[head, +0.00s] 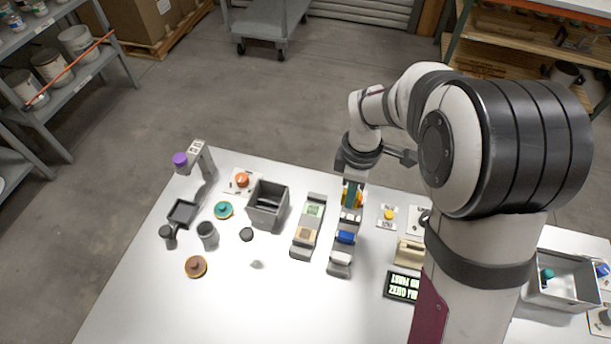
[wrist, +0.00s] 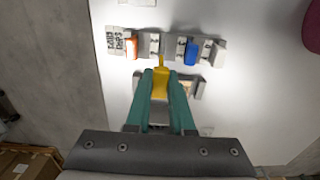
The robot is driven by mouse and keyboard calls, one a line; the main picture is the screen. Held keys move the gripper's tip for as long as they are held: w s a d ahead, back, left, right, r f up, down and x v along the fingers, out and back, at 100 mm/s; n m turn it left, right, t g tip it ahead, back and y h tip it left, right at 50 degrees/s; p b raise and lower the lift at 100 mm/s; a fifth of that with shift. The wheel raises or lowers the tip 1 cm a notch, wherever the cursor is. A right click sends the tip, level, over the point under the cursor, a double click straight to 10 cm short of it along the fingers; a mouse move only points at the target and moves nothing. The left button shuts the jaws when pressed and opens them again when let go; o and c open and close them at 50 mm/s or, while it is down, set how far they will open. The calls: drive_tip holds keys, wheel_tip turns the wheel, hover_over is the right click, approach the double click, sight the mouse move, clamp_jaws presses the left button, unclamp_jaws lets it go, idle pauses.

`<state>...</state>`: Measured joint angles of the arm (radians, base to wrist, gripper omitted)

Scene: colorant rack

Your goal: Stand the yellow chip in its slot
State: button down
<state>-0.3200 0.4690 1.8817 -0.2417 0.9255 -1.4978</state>
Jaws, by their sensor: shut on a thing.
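My gripper (wrist: 160,76) has teal fingers and is shut on the yellow chip (wrist: 160,84), whose narrow end points toward a grey rack (wrist: 168,38). In the wrist view the rack holds an orange chip (wrist: 131,47) at left and a blue chip (wrist: 192,53) at right. The yellow chip appears in line with the stretch between them; its height above the rack cannot be told. In the head view my gripper (head: 352,188) is over the far end of this rack (head: 331,270), with the blue chip (head: 346,237) nearer. The slot itself is not clearly visible.
A second grey rack (head: 297,250) with green and tan cards stands just left. A grey open bin (head: 267,205) is further left. A yellow knob (head: 389,214) and a dark display (head: 403,287) are to the right.

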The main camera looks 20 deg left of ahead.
drive_tip(key=shift+s+d, duration=0.1)
drive_tip(key=shift+d, duration=0.5)
drive_tip(key=shift+f, duration=0.1)
drive_tip(key=shift+f, duration=2.7)
drive_tip(key=shift+f, duration=0.35)
drive_tip(key=shift+f, duration=0.45)
drive_tip(key=shift+f, duration=0.45)
